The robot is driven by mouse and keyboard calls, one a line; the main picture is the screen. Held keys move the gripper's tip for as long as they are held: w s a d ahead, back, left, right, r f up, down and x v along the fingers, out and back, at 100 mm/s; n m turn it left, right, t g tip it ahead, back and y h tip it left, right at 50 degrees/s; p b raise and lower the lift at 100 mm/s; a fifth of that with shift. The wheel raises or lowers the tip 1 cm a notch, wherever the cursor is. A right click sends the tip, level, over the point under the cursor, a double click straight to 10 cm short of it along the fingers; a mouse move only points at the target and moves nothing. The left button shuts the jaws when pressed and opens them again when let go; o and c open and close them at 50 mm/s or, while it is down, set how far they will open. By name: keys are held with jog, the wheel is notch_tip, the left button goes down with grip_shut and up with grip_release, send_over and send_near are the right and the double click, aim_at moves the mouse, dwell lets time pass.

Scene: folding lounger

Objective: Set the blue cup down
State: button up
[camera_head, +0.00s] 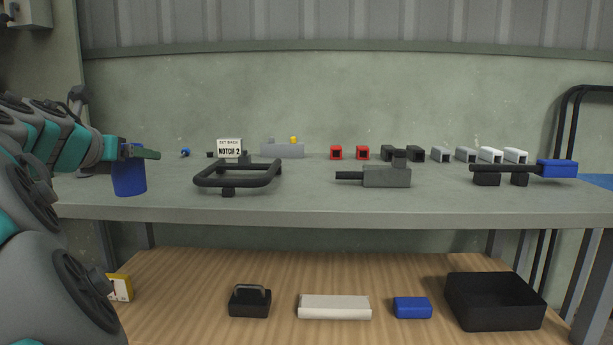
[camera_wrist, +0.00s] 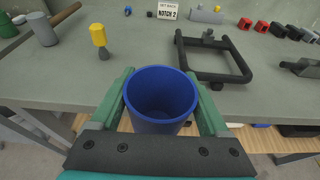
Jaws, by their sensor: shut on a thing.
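The blue cup (camera_head: 129,179) is upright at the left end of the grey bench top (camera_head: 300,200), near its front edge. In the wrist view the blue cup (camera_wrist: 160,97) sits between the two green fingers of my gripper (camera_wrist: 162,100), which is shut on it. My gripper (camera_head: 135,153) also shows in the head view at the cup's upper part. The cup's inside looks empty. I cannot tell whether its base touches the bench or hangs just in front of the edge.
A black frame handle (camera_head: 238,182) lies right of the cup. In the wrist view a yellow-headed tool (camera_wrist: 99,38) and a mallet (camera_wrist: 45,28) stand behind left. A sign (camera_head: 229,149) reads "NOTCH 2". A lower wooden shelf holds a black bin (camera_head: 494,318) and a blue block (camera_head: 412,307).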

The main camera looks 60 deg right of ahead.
jog(key=shift+w+d+f+p, duration=0.25)
jog(key=shift+w+d+f, duration=0.55)
jog(key=shift+w+d, duration=1)
jog(key=shift+w+d+f+p, duration=0.3)
jog(key=shift+w+d+f, duration=0.55)
jog(key=shift+w+d, duration=0.95)
jog(key=shift+w+d+f+p, duration=0.25)
jog(key=shift+w+d+f, duration=0.55)
jog(key=shift+w+d, duration=1)
jog(key=shift+s+d+f, duration=0.15)
jog(key=shift+s+d, duration=0.05)
jog(key=shift+s, duration=0.05)
jog(key=o, duration=1.2)
jog(key=shift+a+r, duration=0.15)
jog(key=shift+r, duration=0.05)
jog(key=v, duration=1.1)
jog(key=shift+s+a+r, duration=0.1)
jog(key=shift+s+a, duration=0.1)
jog(key=shift+a, duration=0.1)
